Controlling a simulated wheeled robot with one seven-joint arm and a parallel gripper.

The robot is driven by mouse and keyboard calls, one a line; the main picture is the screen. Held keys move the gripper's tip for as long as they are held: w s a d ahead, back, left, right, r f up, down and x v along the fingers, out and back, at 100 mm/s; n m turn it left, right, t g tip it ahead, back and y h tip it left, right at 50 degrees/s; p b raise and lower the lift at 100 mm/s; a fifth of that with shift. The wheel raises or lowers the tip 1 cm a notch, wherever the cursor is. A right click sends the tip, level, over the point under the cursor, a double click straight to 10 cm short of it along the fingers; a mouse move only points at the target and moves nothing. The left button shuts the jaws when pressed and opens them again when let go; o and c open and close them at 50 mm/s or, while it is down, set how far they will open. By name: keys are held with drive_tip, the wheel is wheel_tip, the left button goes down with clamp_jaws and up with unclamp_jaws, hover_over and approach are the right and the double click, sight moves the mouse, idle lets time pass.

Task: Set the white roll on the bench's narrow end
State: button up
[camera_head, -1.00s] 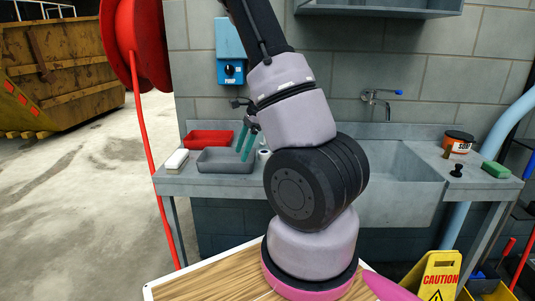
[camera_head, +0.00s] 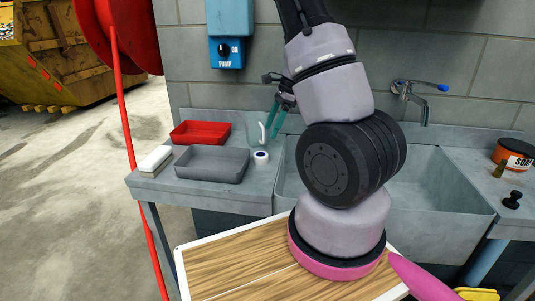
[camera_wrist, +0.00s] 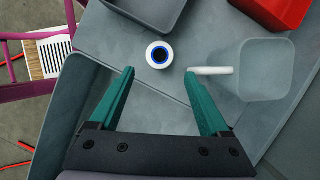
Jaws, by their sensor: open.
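The white roll (camera_head: 261,157) is a short upright cylinder with a blue ring around a dark core. It stands on the grey bench (camera_head: 259,188) between the grey tray and the sink. In the wrist view the roll (camera_wrist: 160,43) lies just beyond the gap between my fingertips, clear of both. My gripper (camera_head: 273,132) is open and empty, its teal fingers pointing down above the bench behind the roll; they show apart in the wrist view (camera_wrist: 160,72). The bench's left end (camera_head: 142,183) is in view.
A clear jug (camera_wrist: 265,70) with a white handle is close to my right finger.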

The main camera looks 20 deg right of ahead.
sight(261, 154)
drive_tip(key=x, duration=1)
drive_tip(key=shift+d+f, duration=0.2)
drive_tip(key=shift+f, duration=0.1)
drive_tip(key=c, duration=1.2)
drive_tip(key=shift+c, duration=0.2)
drive_tip(key=shift+r, duration=0.15)
